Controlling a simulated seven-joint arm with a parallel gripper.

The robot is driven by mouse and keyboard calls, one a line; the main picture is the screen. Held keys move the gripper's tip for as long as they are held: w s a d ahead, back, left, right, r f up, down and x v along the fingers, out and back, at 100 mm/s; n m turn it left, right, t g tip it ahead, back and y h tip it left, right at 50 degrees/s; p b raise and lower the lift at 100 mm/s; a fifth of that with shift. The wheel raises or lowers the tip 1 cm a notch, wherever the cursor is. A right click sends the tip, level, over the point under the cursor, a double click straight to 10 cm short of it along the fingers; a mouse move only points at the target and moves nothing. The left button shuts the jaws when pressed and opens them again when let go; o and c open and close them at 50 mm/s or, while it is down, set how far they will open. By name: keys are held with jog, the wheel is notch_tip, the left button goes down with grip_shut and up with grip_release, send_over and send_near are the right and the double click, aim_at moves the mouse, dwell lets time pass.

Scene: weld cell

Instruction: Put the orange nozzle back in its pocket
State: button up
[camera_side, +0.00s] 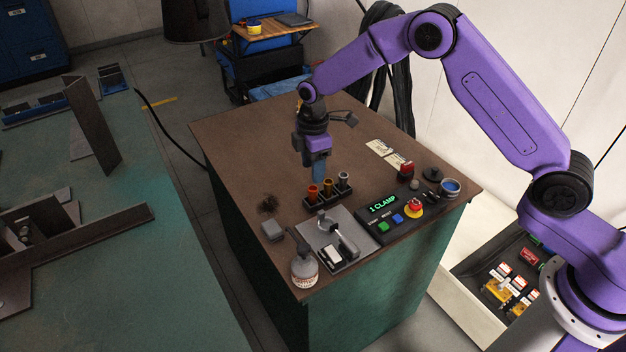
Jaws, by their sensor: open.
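A small black rack (322,203) stands on the brown bench top, with three nozzle-like pieces standing upright in a row. The left piece (312,192) is orange, the middle one (328,187) is darker reddish-orange, and the right one (343,179) is grey. At this size I cannot tell how deep each sits, and no empty pocket shows clearly. My gripper (319,178) points down with blue fingers, just behind the rack in the picture and close to the left and middle pieces. It is open, and I see nothing held. The gap between the fingers is hard to see.
A grey plate with a clamp fixture (345,240) lies in front of the rack. Right of it is a control panel (383,211) with a red stop button (414,206). A bottle (304,270) and grey block (272,230) stand left. The bench's back left is clear.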

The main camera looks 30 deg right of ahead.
aim_at(313, 190)
jog(key=shift+r, duration=2.1)
jog(key=shift+s, duration=0.1)
jog(key=s+r+m, duration=0.1)
jog(key=s+r, duration=0.4)
jog(key=s, duration=0.4)
jog(key=s+r+m, duration=0.1)
jog(key=s+r, duration=0.3)
jog(key=s, duration=0.5)
jog(key=s+d, duration=0.4)
jog(key=s, duration=0.3)
jog(key=s+d+r+m, duration=0.1)
jog(key=s+d, duration=0.3)
jog(key=s, duration=0.3)
jog(key=s+d, duration=0.4)
jog(key=s, duration=0.3)
jog(key=shift+s+r+m, duration=0.2)
jog(key=shift+s+m, duration=0.1)
jog(key=shift+s, duration=0.1)
